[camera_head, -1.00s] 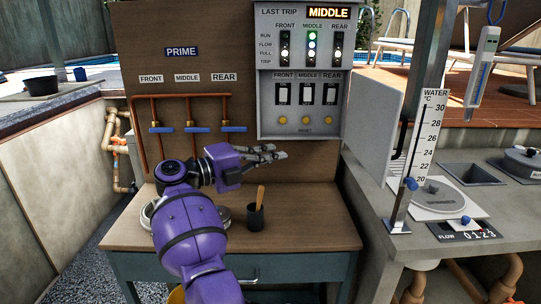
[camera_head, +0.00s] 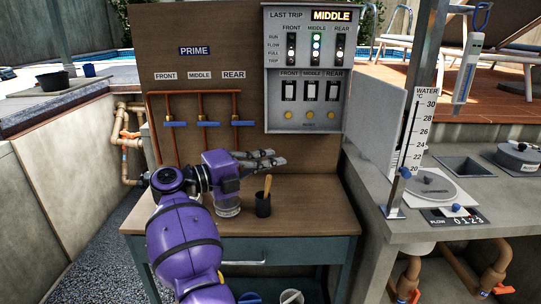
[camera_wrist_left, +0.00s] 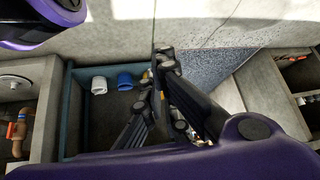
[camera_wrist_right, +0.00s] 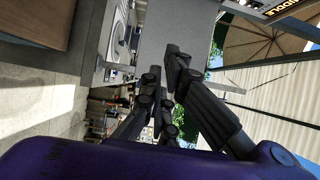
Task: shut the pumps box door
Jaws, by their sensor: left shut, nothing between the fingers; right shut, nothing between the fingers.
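The pumps box (camera_head: 274,103) is a grey panel box on the wooden board, with lamps, switches and yellow buttons. Its door (camera_head: 376,118) is a plain light-grey panel standing open at the box's right side, swung out towards me. My right gripper (camera_head: 284,160) is shut and empty, below the box and left of the door, apart from both. In the right wrist view its fingers (camera_wrist_right: 170,75) point at a plain grey panel (camera_wrist_right: 190,25), likely the door. My left gripper (camera_wrist_left: 160,65) shows only in its wrist view, shut and empty, above the bench's lower shelf.
A bench (camera_head: 320,215) below the box carries a dark cup (camera_head: 263,204) with a wooden stick and a glass jar (camera_head: 228,207). Copper pipes with blue levers (camera_head: 205,124) are left of the box. A post with a water thermometer (camera_head: 424,125) stands right of the door.

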